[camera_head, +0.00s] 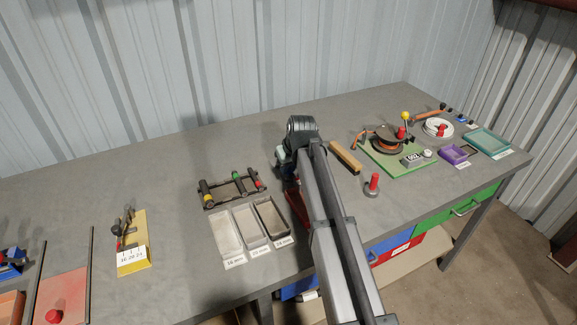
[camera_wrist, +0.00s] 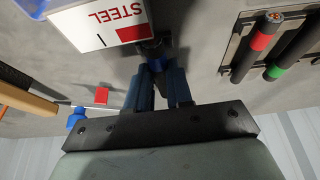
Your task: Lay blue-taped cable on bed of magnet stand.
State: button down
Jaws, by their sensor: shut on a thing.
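My gripper (camera_wrist: 158,85) points down in the wrist view, its blue fingers close together on a dark piece with blue on it, the blue-taped cable (camera_wrist: 156,50). Most of the cable is hidden by the fingers. Just beyond the fingertips is a white and red block marked STEEL (camera_wrist: 105,22); I cannot tell whether it is part of the magnet stand or whether the cable touches it. In the head view my gripper (camera_head: 290,174) is right of the cable rack, and my arm hides the cable and most of a red item (camera_head: 297,208).
The rack (camera_head: 232,187) holds cables with red, green and yellow tape. Three labelled trays (camera_head: 225,238) stand in front of it. A brush (camera_head: 345,157), a red-topped peg (camera_head: 373,185) and a green board (camera_head: 385,165) lie to the right. The bench's back left is clear.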

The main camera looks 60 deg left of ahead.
jog(key=c, duration=0.9)
grip_release()
jog(key=shift+c, duration=0.2)
jog(key=shift+r, duration=3.5)
